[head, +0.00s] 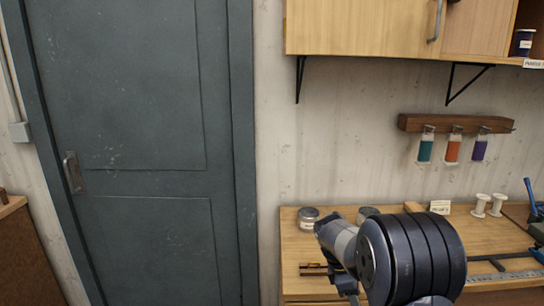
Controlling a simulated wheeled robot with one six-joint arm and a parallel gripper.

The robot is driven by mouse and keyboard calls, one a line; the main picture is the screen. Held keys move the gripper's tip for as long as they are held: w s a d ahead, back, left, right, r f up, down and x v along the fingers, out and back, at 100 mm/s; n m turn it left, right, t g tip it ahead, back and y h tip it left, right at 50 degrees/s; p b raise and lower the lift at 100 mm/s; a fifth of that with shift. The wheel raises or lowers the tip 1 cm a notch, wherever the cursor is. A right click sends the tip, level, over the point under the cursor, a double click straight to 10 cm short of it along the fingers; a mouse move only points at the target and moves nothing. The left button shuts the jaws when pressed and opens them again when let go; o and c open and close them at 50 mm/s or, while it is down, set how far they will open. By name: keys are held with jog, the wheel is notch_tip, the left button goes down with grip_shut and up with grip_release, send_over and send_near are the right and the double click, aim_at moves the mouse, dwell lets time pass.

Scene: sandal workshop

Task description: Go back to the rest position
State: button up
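My arm shows at the lower right of the head view, raised in front of the wooden workbench (295,245). Its large dark joint fills much of that corner and covers part of the bench top. My gripper (350,288) seems to be the small dark part below the pale link, near the bottom edge. Its fingers are too small and too covered to tell whether they are open or shut, and I see nothing clearly held.
Two jars (308,218) (366,214), white spools (480,205), a small label card (440,207) and a metal ruler (505,275) are on the bench. Above are a wooden rack (455,124) with coloured tags and a wall cabinet (365,25). A grey door (140,150) stands left.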

jog(key=shift+s+a+f+m+g+p, duration=0.3)
jog(key=shift+f+m, duration=0.25)
jog(key=shift+m, duration=0.35)
jog(key=shift+s+a+f+m+g+p, duration=0.15)
jog(key=shift+a+f+m+g, duration=0.3)
jog(key=shift+m, duration=0.45)
jog(key=shift+f, duration=0.1)
